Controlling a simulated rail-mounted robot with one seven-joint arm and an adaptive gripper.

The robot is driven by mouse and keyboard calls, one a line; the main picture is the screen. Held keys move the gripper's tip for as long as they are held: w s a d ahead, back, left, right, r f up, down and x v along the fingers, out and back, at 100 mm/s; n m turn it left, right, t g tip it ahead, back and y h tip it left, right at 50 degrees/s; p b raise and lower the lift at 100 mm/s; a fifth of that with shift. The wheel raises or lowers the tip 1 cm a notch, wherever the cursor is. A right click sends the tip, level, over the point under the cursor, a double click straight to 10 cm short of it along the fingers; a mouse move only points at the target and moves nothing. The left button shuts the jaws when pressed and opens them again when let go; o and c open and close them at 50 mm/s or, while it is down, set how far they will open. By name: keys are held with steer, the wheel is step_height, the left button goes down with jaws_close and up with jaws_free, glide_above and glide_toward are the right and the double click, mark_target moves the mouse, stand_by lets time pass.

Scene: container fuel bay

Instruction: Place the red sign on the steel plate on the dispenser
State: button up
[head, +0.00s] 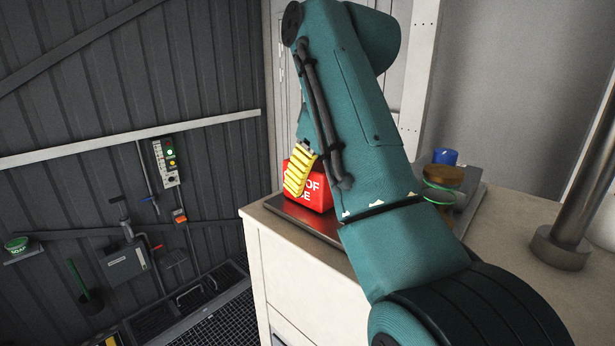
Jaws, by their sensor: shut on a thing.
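The red sign (318,188) is a red block with white lettering, partly hidden by my arm. It is at or just above a dark tray (292,214) on the cream cabinet; I cannot tell whether it touches the tray. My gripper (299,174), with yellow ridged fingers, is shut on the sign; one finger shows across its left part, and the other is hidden. A grey box (125,263) on the dark wall at left, with a nozzle-like fitting above it, looks like the dispenser. I cannot make out a separate steel plate for certain.
The cream cabinet (275,275) fills the lower middle. A brown-lidded jar (444,176), a blue object (445,156) and a metal post (566,240) stand right of my arm. Floor grating lies below.

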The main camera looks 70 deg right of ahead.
mark_target(317, 165)
steer(key=shift+f, duration=0.1)
steer(key=o, duration=1.1)
steer(key=shift+r, duration=0.25)
steer(key=shift+v, duration=2.65)
steer(key=shift+w, duration=0.1)
